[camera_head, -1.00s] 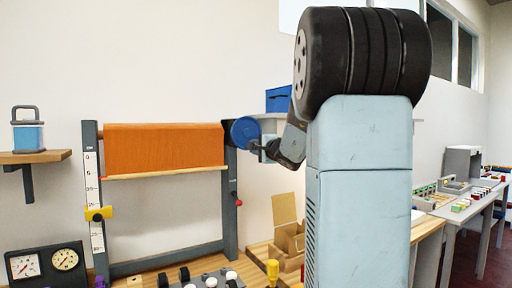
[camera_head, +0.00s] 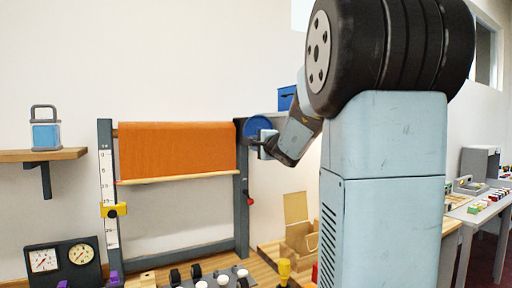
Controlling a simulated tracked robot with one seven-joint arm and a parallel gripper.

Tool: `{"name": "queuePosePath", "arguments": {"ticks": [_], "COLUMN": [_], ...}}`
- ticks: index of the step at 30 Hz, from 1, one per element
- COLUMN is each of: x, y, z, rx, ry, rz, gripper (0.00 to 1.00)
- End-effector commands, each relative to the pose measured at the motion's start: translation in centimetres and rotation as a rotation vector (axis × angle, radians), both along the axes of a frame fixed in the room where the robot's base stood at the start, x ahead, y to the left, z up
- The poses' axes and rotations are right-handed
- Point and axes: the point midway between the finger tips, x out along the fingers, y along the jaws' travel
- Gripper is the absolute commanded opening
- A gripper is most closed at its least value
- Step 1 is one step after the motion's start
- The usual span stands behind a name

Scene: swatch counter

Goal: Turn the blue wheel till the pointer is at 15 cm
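The blue wheel (camera_head: 258,128) sits at the top of the right post of a grey frame. An orange cloth (camera_head: 177,150) hangs from the frame's top, with a pale wooden bar (camera_head: 180,178) along its lower edge. A small red tip, seemingly the pointer, is at the bar's left end beside the white scale (camera_head: 108,172). It is above the yellow slider (camera_head: 114,210) on that scale. The scale's numbers are too small to read surely. My gripper (camera_head: 258,145) is at the wheel's lower right, its fingers overlapping the wheel. Whether they are closed on anything is not clear.
My arm blocks much of the right side. A red knob (camera_head: 250,199) sits on the right post. Below are an open cardboard box (camera_head: 298,235), a yellow-handled tool (camera_head: 284,268) and a dial panel (camera_head: 62,260). A wall shelf (camera_head: 60,155) holds a blue container (camera_head: 46,133).

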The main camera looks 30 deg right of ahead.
Motion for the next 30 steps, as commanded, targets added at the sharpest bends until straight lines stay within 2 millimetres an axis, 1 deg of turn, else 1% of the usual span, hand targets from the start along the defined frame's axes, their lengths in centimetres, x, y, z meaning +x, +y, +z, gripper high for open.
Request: {"name": "queuePosePath", "arguments": {"ticks": [1,4,11,18,23,30], "x": [0.0,0.0,0.0,0.0,0.0,0.1], "y": [0.7,1.3,1.8,2.5,2.8,2.6], "z": [0.1,0.6,1.2,3.1,3.8,5.7], "rx": [0.000,0.000,-0.002,-0.003,-0.002,-0.003], "ry": [0.004,0.004,0.004,0.001,-0.001,-0.003], "rz": [0.007,0.008,0.010,0.013,0.014,0.018], "gripper": [0.06,0.06,0.06,0.06,0.06,0.06]}}
